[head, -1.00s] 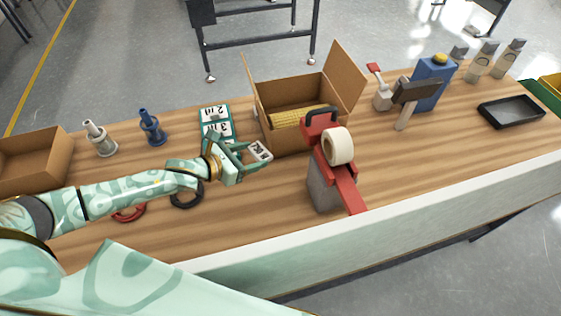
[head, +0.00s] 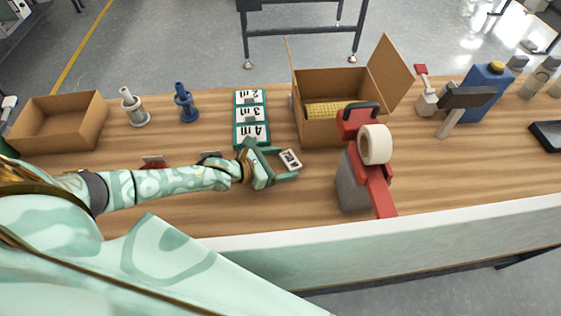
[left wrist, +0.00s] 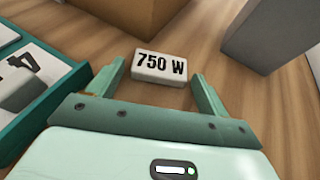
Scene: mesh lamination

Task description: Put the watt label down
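The watt label (head: 290,160) is a small white block marked "750 W"; its print shows clearly in the left wrist view (left wrist: 160,66). It appears to lie on the wooden bench, just in front of the cardboard box. My left gripper (head: 283,163) is low over the bench beside it. In the left wrist view the fingers (left wrist: 162,85) are spread, with the label at their tips and a gap on either side of it. My right gripper is not in view.
A teal board (head: 251,117) with metre labels lies behind my left gripper. An open cardboard box (head: 333,133) holds yellow mesh. A red tape dispenser (head: 380,190) stands to the right. Bare bench (head: 300,205) lies in front of the gripper.

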